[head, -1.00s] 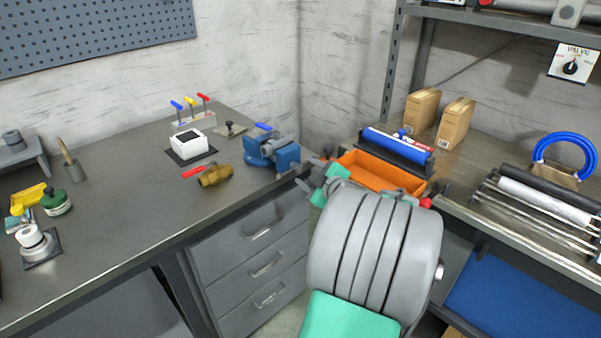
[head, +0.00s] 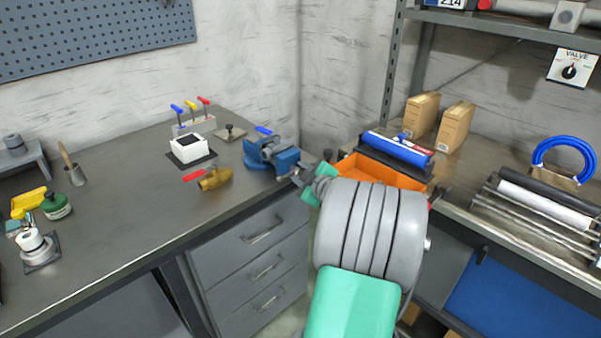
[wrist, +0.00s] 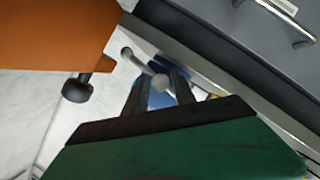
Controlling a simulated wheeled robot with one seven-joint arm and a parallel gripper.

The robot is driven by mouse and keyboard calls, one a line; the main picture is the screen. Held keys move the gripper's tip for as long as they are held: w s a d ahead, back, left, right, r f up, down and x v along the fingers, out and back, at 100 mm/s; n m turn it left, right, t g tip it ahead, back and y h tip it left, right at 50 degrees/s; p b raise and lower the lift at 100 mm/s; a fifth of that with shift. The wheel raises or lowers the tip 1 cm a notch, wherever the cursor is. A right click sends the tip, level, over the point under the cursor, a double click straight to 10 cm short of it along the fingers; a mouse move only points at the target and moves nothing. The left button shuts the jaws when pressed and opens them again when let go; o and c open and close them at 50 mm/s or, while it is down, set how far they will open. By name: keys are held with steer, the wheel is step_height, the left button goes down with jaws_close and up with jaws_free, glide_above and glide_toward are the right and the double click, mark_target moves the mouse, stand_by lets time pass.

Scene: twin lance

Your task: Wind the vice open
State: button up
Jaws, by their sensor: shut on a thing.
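The blue bench vice (head: 268,156) stands at the right front corner of the left workbench. Its screw side faces my arm. In the wrist view a metal handle bar (wrist: 140,63) with a round knob at each end runs slantwise between my two dark fingers. My gripper (wrist: 159,88) is shut on this handle. Blue parts of the vice (wrist: 160,99) show behind the fingers. In the head view my gripper (head: 302,178) is at the vice's right side, small and partly covered by my wrist. The jaw gap is not clear.
An orange bin (head: 382,172) is close to the right of my gripper; it also shows in the wrist view (wrist: 50,35). A brass valve with a red handle (head: 214,179) lies left of the vice. Grey drawers (head: 256,250) are below.

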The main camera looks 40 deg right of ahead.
steer(key=shift+r, duration=0.25)
jaws_close()
